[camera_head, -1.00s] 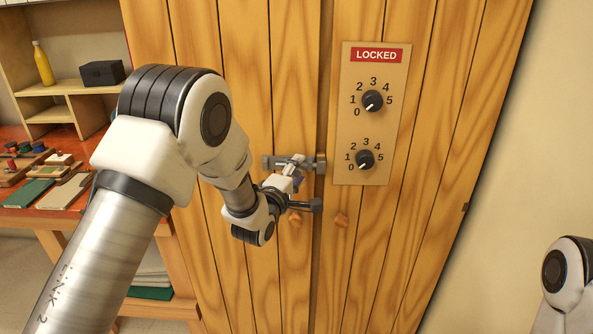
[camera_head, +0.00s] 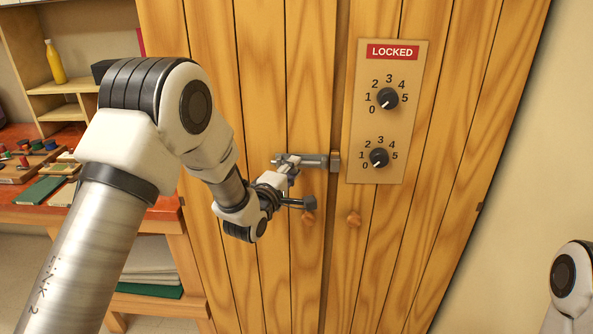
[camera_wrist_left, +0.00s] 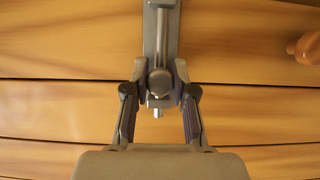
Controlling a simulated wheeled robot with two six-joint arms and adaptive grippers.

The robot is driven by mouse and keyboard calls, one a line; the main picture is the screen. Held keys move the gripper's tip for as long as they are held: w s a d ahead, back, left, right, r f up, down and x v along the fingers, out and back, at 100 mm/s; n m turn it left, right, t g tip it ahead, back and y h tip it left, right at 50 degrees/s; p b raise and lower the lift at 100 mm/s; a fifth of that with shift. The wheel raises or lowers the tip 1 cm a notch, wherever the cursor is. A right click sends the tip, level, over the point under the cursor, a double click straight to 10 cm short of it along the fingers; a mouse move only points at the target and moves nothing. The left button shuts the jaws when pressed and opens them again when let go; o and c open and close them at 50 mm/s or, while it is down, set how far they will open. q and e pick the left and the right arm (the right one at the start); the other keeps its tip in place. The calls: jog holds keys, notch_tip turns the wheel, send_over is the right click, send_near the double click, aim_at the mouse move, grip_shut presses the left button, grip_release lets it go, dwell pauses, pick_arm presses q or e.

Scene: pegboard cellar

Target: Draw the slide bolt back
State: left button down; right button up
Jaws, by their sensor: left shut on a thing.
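The grey metal slide bolt (camera_head: 318,161) is mounted across the left door of the wooden cabinet, with its keeper (camera_head: 335,161) at the seam. My left gripper (camera_head: 289,168) is at the left part of the bolt, shut on its knob. In the left wrist view the bolt's knob (camera_wrist_left: 160,83) sits between the two fingers (camera_wrist_left: 160,77). The rod (camera_wrist_left: 161,40) runs up the picture from the knob. Whether its far end is clear of the keeper I cannot tell. My right gripper is out of view.
A panel (camera_head: 367,120) on the right door carries a red LOCKED sign (camera_head: 392,52) and two black dials, both pointing near 0. Wooden door knobs (camera_head: 354,218) sit below the bolt. A red-topped bench and shelves (camera_head: 60,88) stand left.

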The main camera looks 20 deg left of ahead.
pick_arm(q)
jog(key=c, duration=1)
grip_release()
jog(key=shift+a, duration=0.15)
jog(key=shift+o, duration=0.3)
jog(key=shift+s+a, duration=0.15)
jog(key=shift+a, duration=0.1)
jog(key=shift+d, duration=0.15)
jog(key=s+a, duration=0.1)
jog(key=s, duration=1.1)
jog(key=shift+a, duration=0.3)
